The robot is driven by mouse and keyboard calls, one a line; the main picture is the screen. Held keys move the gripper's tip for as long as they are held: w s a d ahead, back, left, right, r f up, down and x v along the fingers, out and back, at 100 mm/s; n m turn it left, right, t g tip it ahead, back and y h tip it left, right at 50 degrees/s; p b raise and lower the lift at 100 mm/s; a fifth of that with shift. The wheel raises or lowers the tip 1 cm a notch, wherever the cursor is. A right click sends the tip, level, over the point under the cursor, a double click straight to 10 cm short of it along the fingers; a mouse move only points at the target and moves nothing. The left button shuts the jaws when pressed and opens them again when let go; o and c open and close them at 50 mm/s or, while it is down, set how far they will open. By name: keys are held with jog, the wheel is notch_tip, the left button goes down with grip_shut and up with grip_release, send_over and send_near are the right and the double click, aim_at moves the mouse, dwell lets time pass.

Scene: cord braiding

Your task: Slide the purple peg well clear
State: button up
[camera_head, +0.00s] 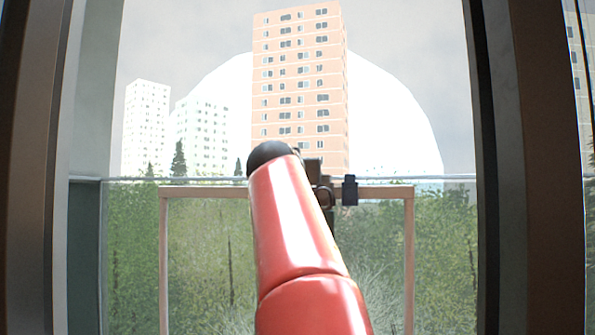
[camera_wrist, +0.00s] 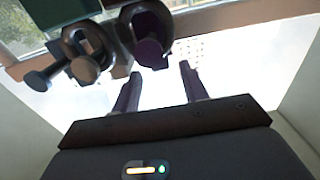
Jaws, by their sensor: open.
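In the wrist view a dark purple peg (camera_wrist: 151,53) is at the top centre, its rounded end towards the camera. It is partly inside a dark ring-shaped holder. My gripper (camera_wrist: 160,70) is open, its two fingers spread apart just below the purple peg. The peg's lower end lies near the gap between the fingertips, and I cannot tell whether anything touches. In the head view my red arm hides most of the gripper and the pegs.
A thin wooden frame (camera_head: 163,250) stands ahead, with a small dark block (camera_head: 349,190) on its top bar right of my arm. A glass railing (camera_head: 130,181) and greenery are behind it. Dark posts (camera_head: 502,170) flank the opening. The space right of the fingers looks clear.

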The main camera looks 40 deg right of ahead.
grip_shut()
grip_release()
dwell(0.4)
jog(key=b+v, duration=0.4)
jog(key=v, duration=0.8)
jog(key=shift+s+a, duration=0.2)
